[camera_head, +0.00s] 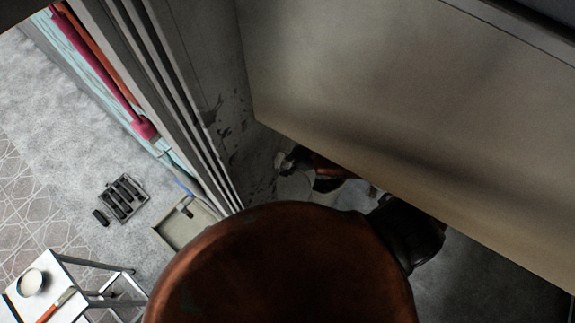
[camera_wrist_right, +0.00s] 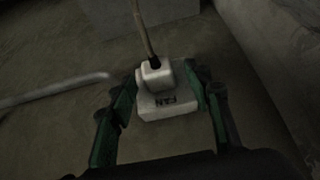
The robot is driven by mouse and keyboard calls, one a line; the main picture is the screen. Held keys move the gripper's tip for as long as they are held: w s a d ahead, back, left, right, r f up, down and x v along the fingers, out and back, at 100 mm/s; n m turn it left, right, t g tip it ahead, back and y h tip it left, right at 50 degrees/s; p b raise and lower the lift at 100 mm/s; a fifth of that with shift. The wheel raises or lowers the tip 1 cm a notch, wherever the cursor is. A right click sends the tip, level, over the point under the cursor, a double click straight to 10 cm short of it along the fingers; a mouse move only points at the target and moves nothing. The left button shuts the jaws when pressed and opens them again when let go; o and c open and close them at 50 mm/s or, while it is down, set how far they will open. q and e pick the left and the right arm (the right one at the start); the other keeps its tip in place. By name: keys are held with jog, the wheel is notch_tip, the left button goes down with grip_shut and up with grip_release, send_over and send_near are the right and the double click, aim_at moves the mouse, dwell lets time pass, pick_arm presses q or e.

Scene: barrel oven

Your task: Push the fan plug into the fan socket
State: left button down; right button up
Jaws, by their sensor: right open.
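In the right wrist view a white plug (camera_wrist_right: 157,72) with a cable running up from its top is at the upper end of a white socket block (camera_wrist_right: 168,105) lettered FAN. I cannot tell how deep the plug sits in the socket. My right gripper (camera_wrist_right: 164,87) is open, with one green finger on each side of the plug and block. Whether the fingers touch them is unclear. In the head view my right gripper (camera_head: 290,158) is small and dark below the large panel's edge, partly hidden. My left gripper is not in view.
A large grey-beige panel (camera_head: 400,110) overhangs my right arm in the head view. A pale tube (camera_wrist_right: 60,91) lies left of the socket in the wrist view. A small white table (camera_head: 75,300), a square tray (camera_head: 165,232) and a dark rack (camera_head: 124,198) stand at left.

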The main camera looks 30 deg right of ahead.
jog(key=v, duration=0.8)
jog(key=shift+w, duration=0.1)
dwell(0.3)
